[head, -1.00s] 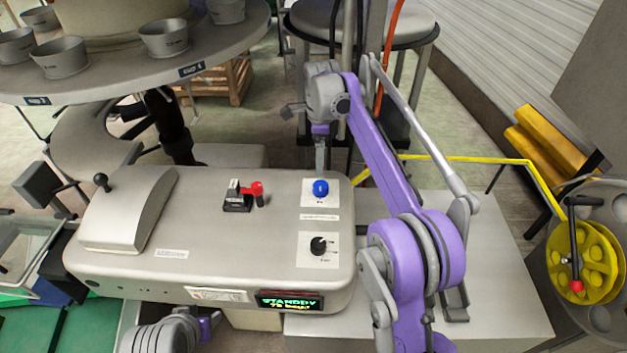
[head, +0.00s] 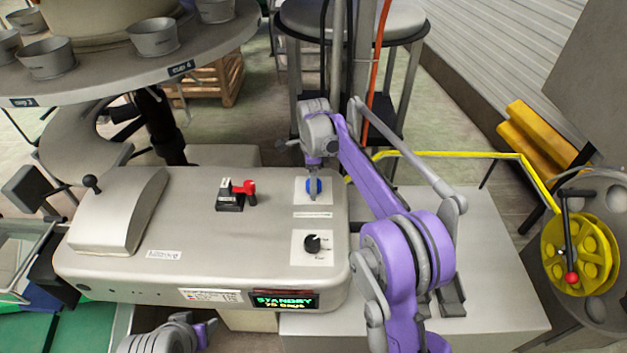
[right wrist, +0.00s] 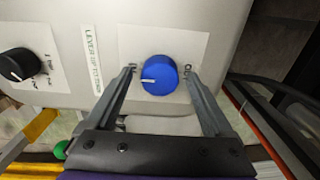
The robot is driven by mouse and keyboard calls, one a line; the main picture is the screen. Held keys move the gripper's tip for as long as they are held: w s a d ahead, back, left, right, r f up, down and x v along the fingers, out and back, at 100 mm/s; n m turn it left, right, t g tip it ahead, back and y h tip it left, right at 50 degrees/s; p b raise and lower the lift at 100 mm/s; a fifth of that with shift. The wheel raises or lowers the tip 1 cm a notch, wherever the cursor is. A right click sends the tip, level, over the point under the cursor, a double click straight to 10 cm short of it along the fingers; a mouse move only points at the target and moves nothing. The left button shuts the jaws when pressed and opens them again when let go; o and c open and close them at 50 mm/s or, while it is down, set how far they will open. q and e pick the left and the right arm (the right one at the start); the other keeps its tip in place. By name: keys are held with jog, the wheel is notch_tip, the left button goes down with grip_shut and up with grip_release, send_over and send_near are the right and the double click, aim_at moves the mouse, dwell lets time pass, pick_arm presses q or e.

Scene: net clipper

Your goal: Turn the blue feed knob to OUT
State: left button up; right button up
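The blue feed knob (head: 308,186) sits on a white label plate on top of the grey console. It also shows in the right wrist view (right wrist: 158,78), its white pointer line aimed left. Lettering at either side of it is partly hidden by my fingers. My right gripper (right wrist: 160,73) is open, with one finger on each side of the knob and a small gap at both sides. In the head view this right gripper (head: 313,188) comes down over the knob and partly covers it. My left gripper (head: 203,333) is low at the bottom edge, away from the console top; its fingers are unclear.
The console (head: 200,240) also carries a black knob (head: 312,243), a red-handled switch (head: 243,188), a ball-topped lever (head: 92,183) and a display (head: 284,301) reading STANDBY. A round table with cups stands behind at left. A yellow wheel (head: 580,250) is at right.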

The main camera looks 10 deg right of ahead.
jog(key=c, duration=1.3)
